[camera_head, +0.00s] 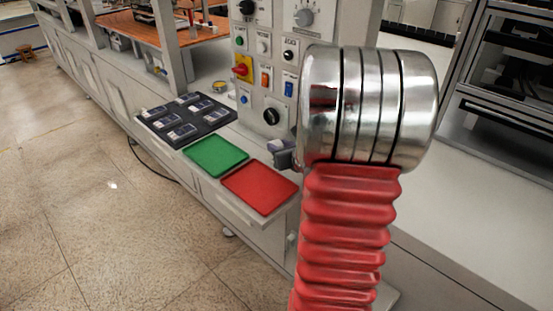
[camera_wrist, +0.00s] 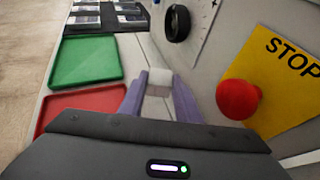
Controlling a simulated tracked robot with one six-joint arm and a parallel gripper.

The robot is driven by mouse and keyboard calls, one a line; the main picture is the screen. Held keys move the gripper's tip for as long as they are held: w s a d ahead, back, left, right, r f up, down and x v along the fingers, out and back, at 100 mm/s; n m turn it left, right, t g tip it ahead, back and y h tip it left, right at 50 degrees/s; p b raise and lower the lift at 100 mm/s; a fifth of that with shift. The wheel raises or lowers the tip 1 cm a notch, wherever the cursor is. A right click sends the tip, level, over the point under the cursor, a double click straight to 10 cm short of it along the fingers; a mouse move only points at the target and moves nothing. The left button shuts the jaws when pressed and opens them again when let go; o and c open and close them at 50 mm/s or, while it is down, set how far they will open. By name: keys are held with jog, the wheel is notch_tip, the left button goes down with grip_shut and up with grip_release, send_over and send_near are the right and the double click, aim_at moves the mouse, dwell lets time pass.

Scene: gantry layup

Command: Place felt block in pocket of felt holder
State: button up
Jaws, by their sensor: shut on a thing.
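My gripper (camera_wrist: 160,90) is shut on a whitish felt block (camera_wrist: 160,77), held between its two purple fingers in the wrist view. In the head view my gripper (camera_head: 283,157) shows only partly, beside the red tray's far corner; my own arm hides much of it, and I cannot make out the block there. The black felt holder (camera_head: 211,126) lies on the bench ledge beyond the green tray, away from my gripper. Several small dark items with pale edges sit in it. Its near part shows at the top of the wrist view (camera_wrist: 107,26).
A green tray (camera_head: 216,156) and a red tray (camera_head: 260,188) lie between the holder and the ledge's near end. The control panel (camera_head: 263,75) with knobs and switches rises beside them. A red stop button (camera_wrist: 238,99) stands close right of my gripper.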

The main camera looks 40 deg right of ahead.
jog(key=shift+f, duration=2.1)
jog(key=shift+f, duration=0.1)
jog(key=o, duration=1)
jog(key=shift+s+a+r, duration=0.1)
jog(key=shift+s+r, duration=0.15)
jog(key=v, duration=1.1)
jog(key=shift+s+r, duration=0.1)
jog(key=shift+s, duration=0.05)
